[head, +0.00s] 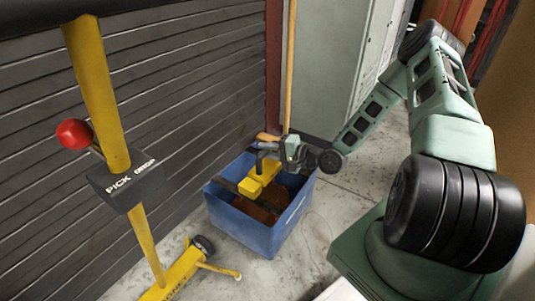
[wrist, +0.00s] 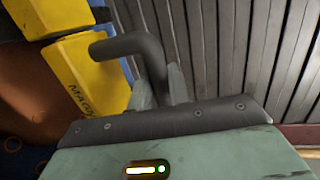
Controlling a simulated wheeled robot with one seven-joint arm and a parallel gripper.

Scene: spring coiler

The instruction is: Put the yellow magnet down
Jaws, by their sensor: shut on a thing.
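The yellow magnet (head: 251,187) is a block with a bent black handle, at the top of the blue crate (head: 236,222). My gripper (head: 267,149) is at the crate's back side, shut on the handle. In the wrist view the magnet (wrist: 88,72) shows printed letters and the handle (wrist: 128,44) runs between my gripper's fingers (wrist: 163,88). I cannot tell whether the magnet rests on anything in the crate. Part of it is hidden by my gripper.
The crate holds rust-brown contents (head: 258,212). A yellow pole tool (head: 147,240) with a red knob (head: 74,134) and a PICK/DROP block stands at left front. A slatted wall (head: 190,90) is behind; a grey-green cabinet (head: 325,60) stands at the back.

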